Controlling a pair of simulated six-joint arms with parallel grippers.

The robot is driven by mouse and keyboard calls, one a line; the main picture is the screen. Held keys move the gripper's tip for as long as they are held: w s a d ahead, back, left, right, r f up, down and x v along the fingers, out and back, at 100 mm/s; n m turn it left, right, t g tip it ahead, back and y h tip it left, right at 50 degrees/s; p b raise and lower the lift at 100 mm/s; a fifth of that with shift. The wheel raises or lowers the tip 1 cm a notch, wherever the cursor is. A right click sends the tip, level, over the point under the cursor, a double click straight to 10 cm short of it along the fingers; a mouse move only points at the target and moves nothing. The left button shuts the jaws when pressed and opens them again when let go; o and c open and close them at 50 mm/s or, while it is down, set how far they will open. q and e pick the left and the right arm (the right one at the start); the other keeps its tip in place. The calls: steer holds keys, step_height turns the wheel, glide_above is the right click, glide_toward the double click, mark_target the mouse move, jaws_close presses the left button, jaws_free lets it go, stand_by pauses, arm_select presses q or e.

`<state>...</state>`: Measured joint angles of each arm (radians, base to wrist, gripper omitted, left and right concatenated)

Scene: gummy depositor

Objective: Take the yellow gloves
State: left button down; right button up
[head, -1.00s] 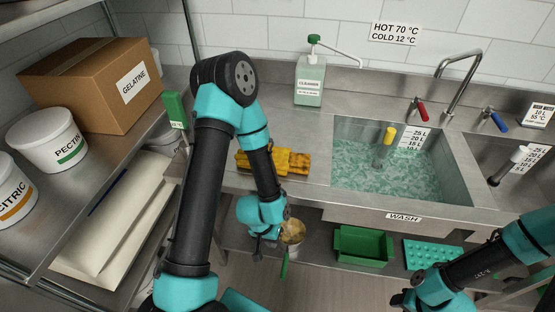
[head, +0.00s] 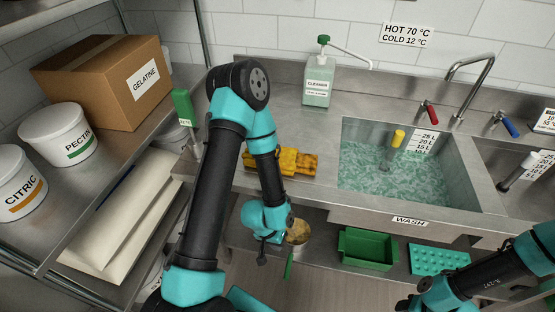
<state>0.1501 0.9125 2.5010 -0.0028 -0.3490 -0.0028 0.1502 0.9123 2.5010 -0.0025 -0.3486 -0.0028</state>
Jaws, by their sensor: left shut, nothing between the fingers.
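The yellow gloves (head: 298,162) lie on the steel counter to the left of the wash sink, partly hidden behind my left arm. My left gripper (head: 262,258) hangs below and in front of the counter edge, apart from the gloves, beside a pail with tan contents. It is shut and holds nothing. My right gripper (head: 405,304) is at the bottom edge of the view, small and partly cut off, so its fingers cannot be read.
The wash sink (head: 345,175) holds water and a yellow-topped stick. A cleanser bottle (head: 318,82) stands behind the gloves. A green bin (head: 367,250) and a teal mold (head: 440,260) sit on the lower shelf. A shelf with tubs and a gelatine box (head: 105,80) stands left.

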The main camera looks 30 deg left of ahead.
arm_select(q)
steer(key=c, duration=1.8)
jaws_free()
steer(key=shift+c, duration=0.2)
steer(key=o, duration=1.8)
